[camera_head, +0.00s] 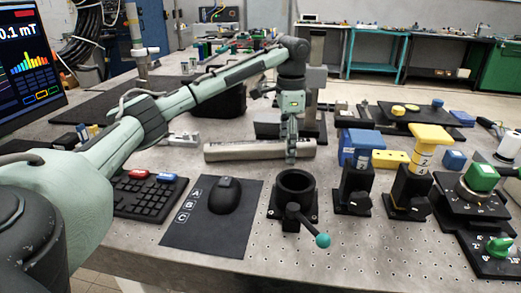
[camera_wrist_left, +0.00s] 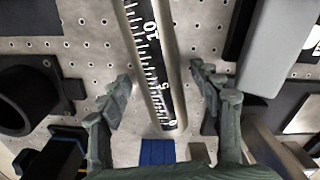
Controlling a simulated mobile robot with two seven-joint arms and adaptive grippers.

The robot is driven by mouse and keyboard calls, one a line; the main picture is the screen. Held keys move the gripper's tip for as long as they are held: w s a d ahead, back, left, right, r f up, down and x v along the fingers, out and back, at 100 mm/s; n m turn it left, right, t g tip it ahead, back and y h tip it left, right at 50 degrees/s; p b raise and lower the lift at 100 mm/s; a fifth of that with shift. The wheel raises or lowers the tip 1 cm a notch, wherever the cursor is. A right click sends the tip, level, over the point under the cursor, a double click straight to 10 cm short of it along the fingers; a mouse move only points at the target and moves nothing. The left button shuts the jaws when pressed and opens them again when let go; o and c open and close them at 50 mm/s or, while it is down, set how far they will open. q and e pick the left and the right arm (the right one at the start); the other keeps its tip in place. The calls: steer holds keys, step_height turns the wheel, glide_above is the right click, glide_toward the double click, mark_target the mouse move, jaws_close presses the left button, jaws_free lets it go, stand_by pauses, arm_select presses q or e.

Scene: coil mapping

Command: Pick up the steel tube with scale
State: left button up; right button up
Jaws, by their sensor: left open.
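The steel tube with scale (camera_head: 240,151) lies on the perforated metal bench, left to right across the middle of the head view. In the left wrist view the tube (camera_wrist_left: 145,60) runs lengthwise, its black scale strip with white marks and numbers facing up. My left gripper (camera_head: 291,153) points down at the tube's right part. In the left wrist view its open fingers (camera_wrist_left: 160,88) stand one on each side of the tube, with gaps to both. How far the fingertips reach down beside the tube is hard to tell. My right gripper is not in view.
A black ring holder (camera_head: 295,188) with a teal-knobbed lever stands in front of the tube. A blue block (camera_head: 360,143) and a yellow-topped post (camera_head: 427,145) are to the right. A mouse (camera_head: 225,195) and keyboard (camera_head: 148,195) lie front left.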

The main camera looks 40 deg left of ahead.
arm_select(q)
steer(key=shift+c, duration=0.4)
jaws_close()
steer(key=shift+r, duration=0.1)
